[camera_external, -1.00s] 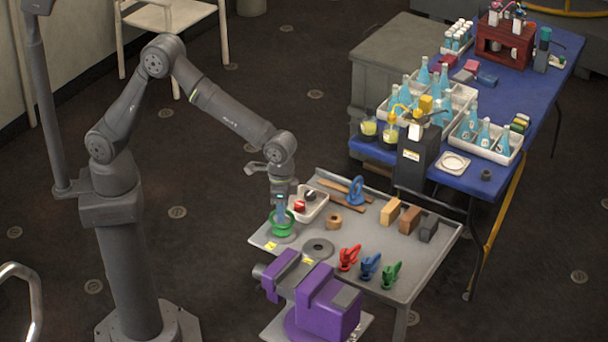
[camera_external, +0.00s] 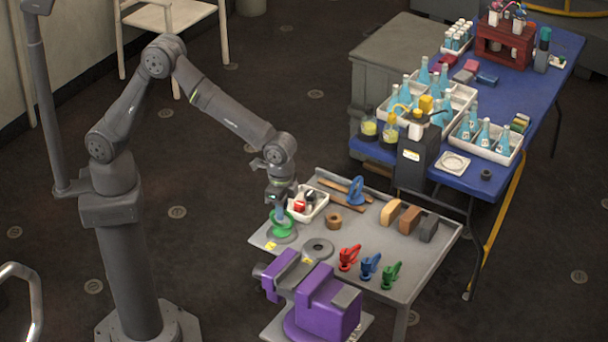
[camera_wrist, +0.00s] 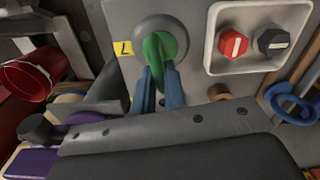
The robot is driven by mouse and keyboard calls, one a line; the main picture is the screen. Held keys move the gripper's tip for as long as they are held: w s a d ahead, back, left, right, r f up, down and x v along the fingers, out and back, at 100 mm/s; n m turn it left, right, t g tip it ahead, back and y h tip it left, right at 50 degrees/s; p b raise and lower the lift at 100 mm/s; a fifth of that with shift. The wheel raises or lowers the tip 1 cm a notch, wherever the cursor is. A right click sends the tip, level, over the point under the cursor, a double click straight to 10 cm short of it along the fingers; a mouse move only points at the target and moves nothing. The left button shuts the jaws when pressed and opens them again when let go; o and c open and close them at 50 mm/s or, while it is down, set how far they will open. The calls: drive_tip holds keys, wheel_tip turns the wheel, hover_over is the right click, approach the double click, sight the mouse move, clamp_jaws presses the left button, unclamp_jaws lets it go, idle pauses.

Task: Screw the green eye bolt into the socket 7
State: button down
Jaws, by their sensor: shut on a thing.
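The green eye bolt (camera_external: 281,222) stands upright at a round grey socket (camera_wrist: 183,36) near the left corner of the grey work table. In the wrist view the bolt's green ring (camera_wrist: 152,56) sits between the two blue fingers of my gripper (camera_wrist: 164,88), which is shut on it. A yellow tag (camera_wrist: 123,48) beside the socket carries a mark that looks like a 7. The bolt's thread is hidden, so how deep it sits cannot be told. My gripper (camera_external: 283,208) points down over the bolt in the external view.
A white tray (camera_external: 319,212) with red and black knobs is close beside the bolt. A purple vise (camera_external: 325,305) and a grey ring (camera_external: 318,248) stand in front. Red (camera_external: 348,257), blue (camera_external: 369,265) and green (camera_external: 391,275) clamp-like pieces lie to the right.

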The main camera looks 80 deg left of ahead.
drive_tip(key=m, duration=0.6)
drive_tip(key=c, duration=1.4)
unclamp_jaws()
wheel_tip(320, 180, up, 17)
drive_tip(key=shift+r, duration=0.2)
